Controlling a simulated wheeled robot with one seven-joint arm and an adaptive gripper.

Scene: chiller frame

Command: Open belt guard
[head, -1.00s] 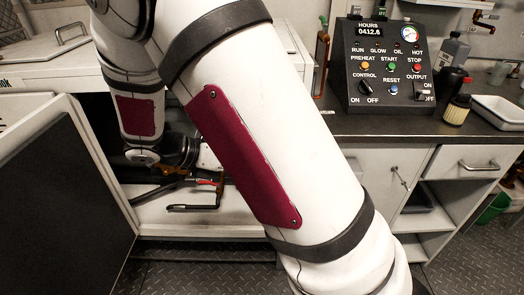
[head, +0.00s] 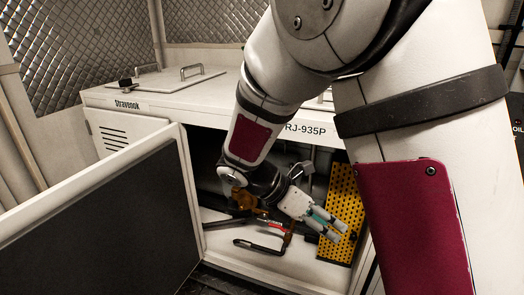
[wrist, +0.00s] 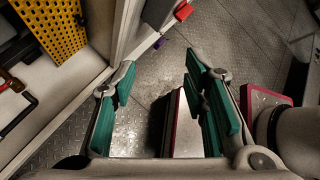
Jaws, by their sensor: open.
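The belt guard, a yellow perforated panel (head: 345,192), stands at the right side of the open machine compartment. It also shows at the upper left of the wrist view (wrist: 52,28). My gripper (head: 338,234) is in front of the guard's lower part in the head view and covers some of it. In the wrist view my gripper (wrist: 162,68) is open, with nothing between its green-padded fingers. The fingers point past the compartment's edge at the floor, and the guard lies off to their left. I see no contact with the guard.
An open door with a dark inner face (head: 100,235) stands at the left of the compartment. A red-handled valve and a bent black handle (head: 258,247) are low in the compartment. A white frame post (wrist: 125,30) is close to the left finger.

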